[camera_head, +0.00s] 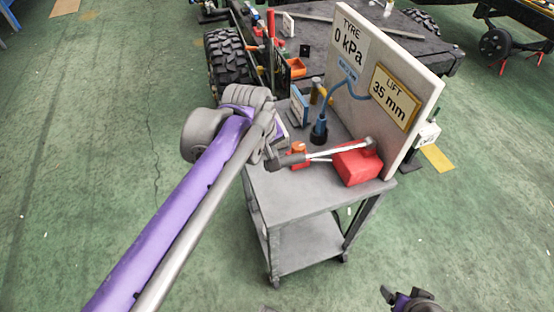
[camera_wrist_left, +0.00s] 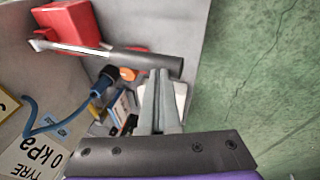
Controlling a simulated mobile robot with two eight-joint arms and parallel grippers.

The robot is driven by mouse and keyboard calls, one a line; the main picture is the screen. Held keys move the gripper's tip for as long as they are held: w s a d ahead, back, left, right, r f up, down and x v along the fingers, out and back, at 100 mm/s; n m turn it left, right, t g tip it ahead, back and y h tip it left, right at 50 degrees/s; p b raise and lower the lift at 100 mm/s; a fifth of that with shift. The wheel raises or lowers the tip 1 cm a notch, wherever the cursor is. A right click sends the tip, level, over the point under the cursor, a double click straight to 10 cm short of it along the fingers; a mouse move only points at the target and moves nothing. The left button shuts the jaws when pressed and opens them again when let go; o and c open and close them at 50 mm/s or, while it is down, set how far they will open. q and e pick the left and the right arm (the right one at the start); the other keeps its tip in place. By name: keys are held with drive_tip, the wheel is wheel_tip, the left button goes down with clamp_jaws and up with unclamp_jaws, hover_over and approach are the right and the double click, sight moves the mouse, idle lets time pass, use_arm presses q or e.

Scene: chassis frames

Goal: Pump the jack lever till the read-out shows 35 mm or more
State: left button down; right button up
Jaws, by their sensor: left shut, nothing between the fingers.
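The red jack (camera_head: 357,165) stands on the grey cart's top and also shows in the left wrist view (camera_wrist_left: 70,22). Its lever (camera_head: 322,154) has a silver bar and a dark grip (camera_wrist_left: 148,62), and reaches left from the jack, low over the cart. The LIFT read-out (camera_head: 394,98) on the upright panel shows 35 mm. My left gripper (camera_wrist_left: 160,75) is shut and empty, its fingertips close by the end of the grip; I cannot tell if they touch. My right gripper (camera_head: 398,296) shows partly at the bottom edge, away from the cart; its jaws are unclear.
The grey cart (camera_head: 300,192) carries the upright panel, whose TYRE read-out (camera_head: 349,45) shows 0 kPa. A blue hose (camera_head: 350,90), an orange item (camera_head: 298,149) and small boxes stand near the lever. A chassis with a wheel (camera_head: 225,62) is behind. The green floor at left is clear.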

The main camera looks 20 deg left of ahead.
use_arm(q)
drive_tip(key=v, duration=0.5)
drive_tip(key=shift+a, duration=0.15)
use_arm(e)
drive_tip(key=shift+w+r, duration=0.15)
drive_tip(key=shift+r, duration=0.1)
use_arm(q)
drive_tip(key=shift+f, duration=0.15)
idle(1.7)
